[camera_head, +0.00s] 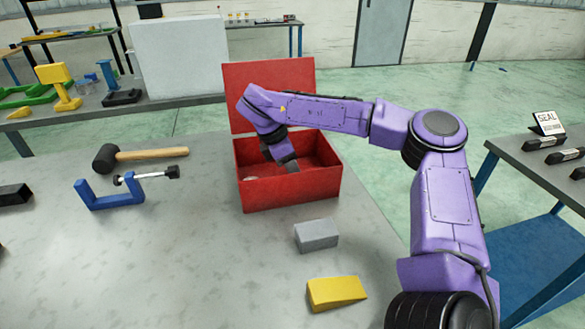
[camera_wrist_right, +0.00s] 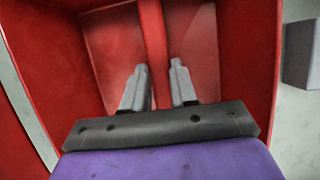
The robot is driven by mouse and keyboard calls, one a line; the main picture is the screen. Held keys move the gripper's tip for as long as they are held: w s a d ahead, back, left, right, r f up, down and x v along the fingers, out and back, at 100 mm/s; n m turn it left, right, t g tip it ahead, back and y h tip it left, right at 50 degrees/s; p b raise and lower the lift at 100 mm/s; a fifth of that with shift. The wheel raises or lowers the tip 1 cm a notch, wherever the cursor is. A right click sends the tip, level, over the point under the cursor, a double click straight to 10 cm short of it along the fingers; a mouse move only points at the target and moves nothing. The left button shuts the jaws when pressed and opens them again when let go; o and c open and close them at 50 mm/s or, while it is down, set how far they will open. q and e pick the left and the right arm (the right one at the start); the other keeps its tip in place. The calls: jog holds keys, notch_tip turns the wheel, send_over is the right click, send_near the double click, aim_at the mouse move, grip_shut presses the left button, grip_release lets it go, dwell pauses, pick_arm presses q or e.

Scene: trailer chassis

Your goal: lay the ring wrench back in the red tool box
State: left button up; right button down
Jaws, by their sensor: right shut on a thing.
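The red tool box (camera_head: 290,193) stands open on the grey bench, its lid raised at the back. My right gripper (camera_head: 289,166) is down inside it, shut on the ring wrench, which is mostly hidden. A small pale piece (camera_head: 250,179) shows in the box left of the gripper; I cannot tell whether it is the wrench's end. In the right wrist view my right gripper's fingers (camera_wrist_right: 159,88) are a small gap apart, with a red strip running between and beyond them. The box's red walls (camera_wrist_right: 245,50) surround them. My left gripper is not in view.
A grey block (camera_head: 316,235) and a yellow wedge (camera_head: 337,293) lie in front of the box. A mallet (camera_head: 140,154) and a blue clamp (camera_head: 115,192) lie to its left. The front middle of the bench is clear.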

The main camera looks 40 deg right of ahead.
dwell(0.6)
jog(key=shift+c, duration=1.7)
grip_release()
jog(key=shift+r+p, duration=2.45)
jog(key=shift+r, duration=1.55)
